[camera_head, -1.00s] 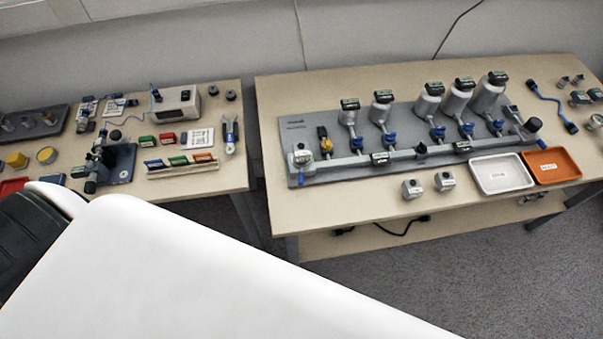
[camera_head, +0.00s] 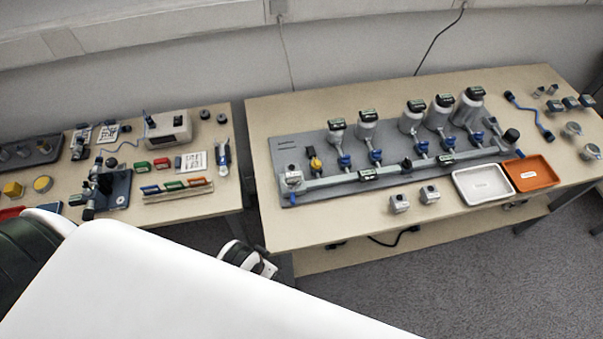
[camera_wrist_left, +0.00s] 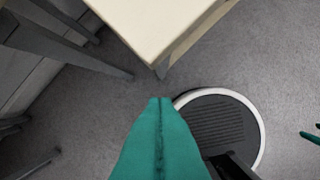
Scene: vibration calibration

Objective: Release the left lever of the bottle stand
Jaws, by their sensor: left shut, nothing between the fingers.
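The bottle stand (camera_head: 315,193) is a long grey plate on the right-hand table in the head view. Several grey bottles with dark caps stand along its pipe, with blue levers at their feet. The leftmost blue lever (camera_head: 344,161) is small, and its exact position is unclear. My left gripper (camera_wrist_left: 160,100) has teal fingers pressed together and empty in the left wrist view, below a table corner and well away from the stand. Its fingers do not show in the head view. Teal tips at the wrist view's right edge look like my right gripper (camera_wrist_left: 311,136), mostly cut off.
The right-hand table (camera_head: 270,115) has a bare front left part. Two small grey blocks (camera_head: 399,204), a white tray (camera_head: 483,184) and an orange tray (camera_head: 531,174) lie along its front. A left-hand table (camera_head: 170,210) is crowded with tools. A gap separates the tables.

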